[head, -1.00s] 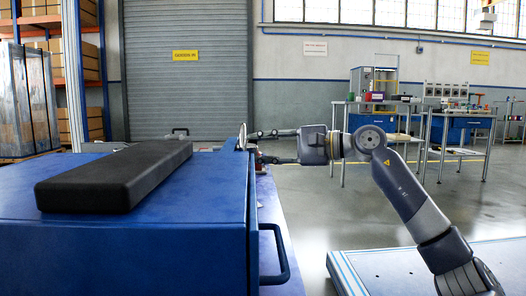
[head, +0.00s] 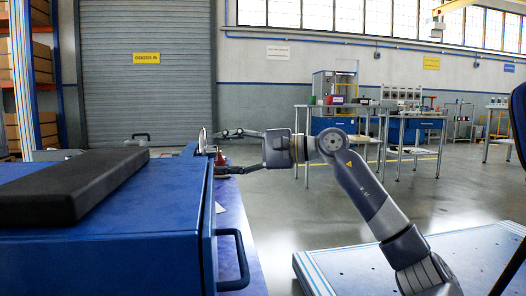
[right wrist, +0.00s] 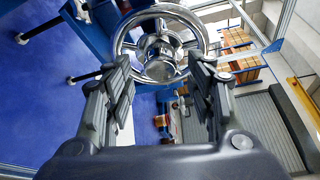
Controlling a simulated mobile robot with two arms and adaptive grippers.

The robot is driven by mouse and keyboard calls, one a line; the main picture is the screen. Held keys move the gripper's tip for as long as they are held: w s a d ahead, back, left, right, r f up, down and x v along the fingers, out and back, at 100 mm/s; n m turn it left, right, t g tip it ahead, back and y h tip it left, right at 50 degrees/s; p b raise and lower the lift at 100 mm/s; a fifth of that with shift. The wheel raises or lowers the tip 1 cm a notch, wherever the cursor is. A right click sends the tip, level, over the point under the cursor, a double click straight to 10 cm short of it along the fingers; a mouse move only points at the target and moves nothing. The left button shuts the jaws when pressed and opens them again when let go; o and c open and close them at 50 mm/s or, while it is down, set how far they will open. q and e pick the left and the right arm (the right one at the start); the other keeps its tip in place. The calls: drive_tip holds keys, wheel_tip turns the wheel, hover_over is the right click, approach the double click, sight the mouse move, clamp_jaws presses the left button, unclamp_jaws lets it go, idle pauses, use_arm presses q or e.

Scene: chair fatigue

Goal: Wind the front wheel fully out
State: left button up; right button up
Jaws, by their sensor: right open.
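The front wheel is a chrome handwheel (right wrist: 160,62) with spokes and a round hub, in the upper middle of the right wrist view. In the head view the handwheel (head: 203,141) shows edge-on at the far right corner of the blue cabinet. My right gripper (head: 222,152) reaches it from the right in the head view. In the right wrist view my right gripper (right wrist: 160,75) is open, its two fingers on either side of the hub and near the lower rim. I cannot tell whether they touch the rim. My left gripper is not in view.
A blue cabinet (head: 120,245) with a handle (head: 236,262) and a black pad (head: 70,188) on top fills the left front. A low blue platform (head: 410,265) lies at right. Workbenches (head: 400,125) stand behind. Open floor lies between.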

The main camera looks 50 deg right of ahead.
drive_tip(key=v, duration=1)
drive_tip(key=shift+s, duration=0.35)
drive_tip(key=shift+d, duration=0.1)
